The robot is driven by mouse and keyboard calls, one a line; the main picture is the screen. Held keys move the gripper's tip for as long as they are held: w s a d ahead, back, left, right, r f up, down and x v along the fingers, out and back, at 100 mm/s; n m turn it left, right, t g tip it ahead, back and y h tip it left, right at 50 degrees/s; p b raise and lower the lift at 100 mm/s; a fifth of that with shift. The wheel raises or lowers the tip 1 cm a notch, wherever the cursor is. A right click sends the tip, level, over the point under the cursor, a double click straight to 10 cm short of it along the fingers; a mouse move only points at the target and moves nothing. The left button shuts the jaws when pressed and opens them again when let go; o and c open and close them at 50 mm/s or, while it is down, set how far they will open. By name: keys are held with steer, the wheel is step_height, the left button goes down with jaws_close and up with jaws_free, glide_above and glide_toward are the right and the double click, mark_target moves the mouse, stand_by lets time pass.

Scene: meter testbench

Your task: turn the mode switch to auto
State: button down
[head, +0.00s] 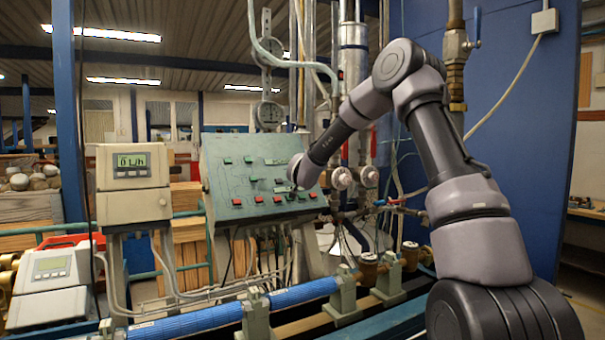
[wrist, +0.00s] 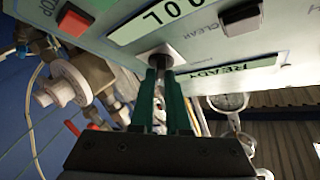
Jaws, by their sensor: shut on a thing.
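The grey-green control panel (head: 225,178) stands in the middle of the head view, with green and red buttons on its sloped face. The end of my arm reaches its right part, and my gripper is hidden there in that view. In the wrist view my gripper (wrist: 161,75) has two green fingers closed on a small dark switch knob (wrist: 159,56) set in a pale square plate on the panel face. The fingertips meet the knob close to the panel. Which way the knob points is hard to tell. The auto marking is not readable.
Another red button (wrist: 75,22) lies to the left. A flow meter (head: 132,165) stands left of the panel, and pipes and valves (head: 343,178) stand right of it.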

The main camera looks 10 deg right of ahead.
steer(key=shift+r+m+h, duration=0.1)
steer(key=shift+m+h, duration=0.2)
steer(key=shift+m, duration=0.4)
steer(key=c, duration=0.9)
jaws_free()
steer(key=v, duration=1)
steer(key=shift+s+a+r, duration=0.15)
steer(key=shift+s, duration=0.2)
steer(key=shift+r, duration=0.1)
